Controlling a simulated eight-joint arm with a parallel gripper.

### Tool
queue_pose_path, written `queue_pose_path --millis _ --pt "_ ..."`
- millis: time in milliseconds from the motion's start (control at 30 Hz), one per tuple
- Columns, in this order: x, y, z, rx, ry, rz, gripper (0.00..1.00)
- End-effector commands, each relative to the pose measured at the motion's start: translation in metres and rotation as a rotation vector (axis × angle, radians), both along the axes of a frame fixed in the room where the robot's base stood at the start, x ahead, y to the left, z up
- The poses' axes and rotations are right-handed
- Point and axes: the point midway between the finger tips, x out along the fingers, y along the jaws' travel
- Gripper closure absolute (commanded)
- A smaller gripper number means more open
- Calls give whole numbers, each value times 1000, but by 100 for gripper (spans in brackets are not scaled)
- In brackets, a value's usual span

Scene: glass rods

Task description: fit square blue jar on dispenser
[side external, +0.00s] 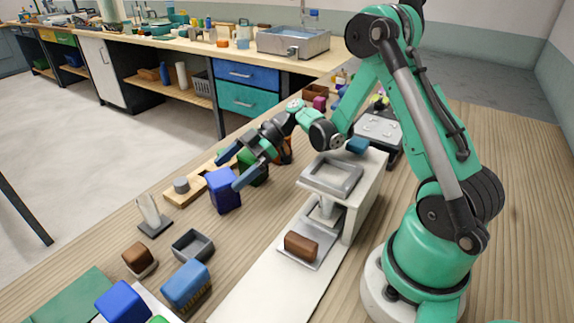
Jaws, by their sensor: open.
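A square blue jar (224,192) stands upright on the wooden table, left of centre. My gripper (229,172) is open at the jar's upper part, one finger at its far side and the other in front of its right edge. I cannot tell whether the fingers touch the jar. The dispenser (358,194) is a pale stand to the right, with an empty-looking square grey frame (333,188) on top. A brown block (301,246) sits on its lower plate under the spout.
A lighter blue block (186,287), another blue block (122,302), an open grey tray (193,246) and a brown block (138,259) lie toward the front left. A wooden holder (187,192) and a green jar (252,167) are close to the gripper. The white strip (262,293) before the dispenser is clear.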

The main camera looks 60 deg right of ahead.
Motion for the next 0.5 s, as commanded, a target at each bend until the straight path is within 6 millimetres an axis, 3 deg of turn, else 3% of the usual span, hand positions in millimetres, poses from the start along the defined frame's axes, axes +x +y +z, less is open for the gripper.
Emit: queue_pose_path --millis 167,500 --pt "-4 -11 7 0 0 -3 0" --pt "-32 -71 42 1 1 -5 0"
